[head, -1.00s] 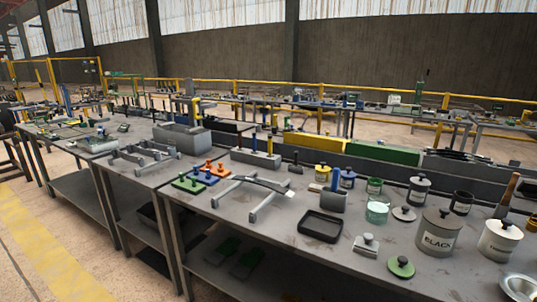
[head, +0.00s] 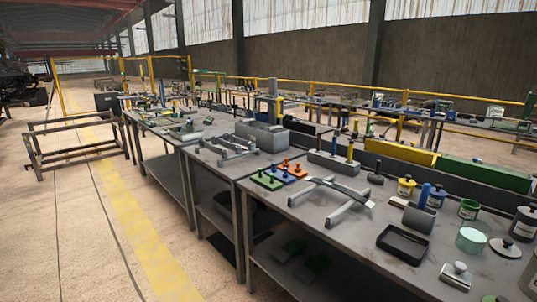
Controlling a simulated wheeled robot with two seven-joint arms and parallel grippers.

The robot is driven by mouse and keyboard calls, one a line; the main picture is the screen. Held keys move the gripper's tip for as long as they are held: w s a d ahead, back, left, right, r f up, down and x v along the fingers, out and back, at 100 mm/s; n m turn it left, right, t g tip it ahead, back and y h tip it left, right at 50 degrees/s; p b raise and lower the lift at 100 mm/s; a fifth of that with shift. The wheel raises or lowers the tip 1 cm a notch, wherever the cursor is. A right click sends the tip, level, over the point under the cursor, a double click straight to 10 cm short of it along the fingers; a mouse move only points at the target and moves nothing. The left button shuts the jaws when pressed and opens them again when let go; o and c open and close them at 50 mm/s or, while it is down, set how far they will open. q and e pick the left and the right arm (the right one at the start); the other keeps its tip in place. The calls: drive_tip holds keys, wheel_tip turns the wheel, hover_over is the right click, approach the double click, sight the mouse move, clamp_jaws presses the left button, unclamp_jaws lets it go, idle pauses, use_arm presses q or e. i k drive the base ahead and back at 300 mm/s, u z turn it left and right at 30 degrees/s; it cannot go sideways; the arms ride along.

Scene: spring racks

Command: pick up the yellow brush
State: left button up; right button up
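A small upright yellow-handled tool (head: 350,149) stands in a long grey holder block (head: 325,164) on the bench, beside a blue-handled one. An upright yellow piece (head: 279,108) also shows at the grey box (head: 262,136) farther back. Both are too small to tell whether either is a brush. Neither of my grippers is in view.
The floor to the left is free, with a yellow stripe (head: 150,245). A metal frame (head: 75,150) stands farther left.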

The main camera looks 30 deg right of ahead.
sight(351, 145)
drive_tip(key=u, duration=0.5)
drive_tip(key=i, duration=1.65)
drive_tip(key=z, duration=2.1)
